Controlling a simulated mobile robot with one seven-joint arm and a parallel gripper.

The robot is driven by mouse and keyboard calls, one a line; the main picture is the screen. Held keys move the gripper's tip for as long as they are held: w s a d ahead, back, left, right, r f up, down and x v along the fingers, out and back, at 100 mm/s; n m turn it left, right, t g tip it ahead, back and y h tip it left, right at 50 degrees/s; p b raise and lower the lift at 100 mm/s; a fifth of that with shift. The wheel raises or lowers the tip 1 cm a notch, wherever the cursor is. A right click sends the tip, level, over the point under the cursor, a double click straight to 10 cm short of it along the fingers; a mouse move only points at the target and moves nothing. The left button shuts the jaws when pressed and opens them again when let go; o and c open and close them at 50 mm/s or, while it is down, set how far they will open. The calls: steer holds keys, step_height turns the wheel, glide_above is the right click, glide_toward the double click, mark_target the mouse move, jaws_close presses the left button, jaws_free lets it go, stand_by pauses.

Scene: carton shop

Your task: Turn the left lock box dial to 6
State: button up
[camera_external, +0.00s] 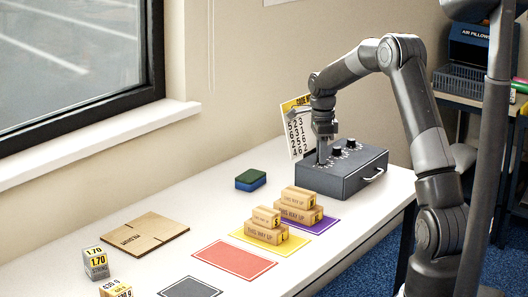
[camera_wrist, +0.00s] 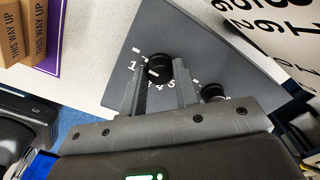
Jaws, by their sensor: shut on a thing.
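The grey lock box (camera_external: 345,179) stands on the white table, its sloped top carrying black dials. My gripper (camera_external: 322,160) points down at the left end of the box top and covers the left dial there. In the wrist view the left dial (camera_wrist: 158,66) sits between the fingers of my gripper (camera_wrist: 158,88), which are shut on it.
A card (camera_external: 298,130) with rows of numbers stands behind the box. Small cartons (camera_external: 301,200) stand on purple and yellow mats in front of it. A green and blue sponge-like block (camera_external: 251,180) lies left of the box. The red mat (camera_external: 235,259) is bare.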

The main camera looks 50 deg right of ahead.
steer(key=shift+c, duration=1.4)
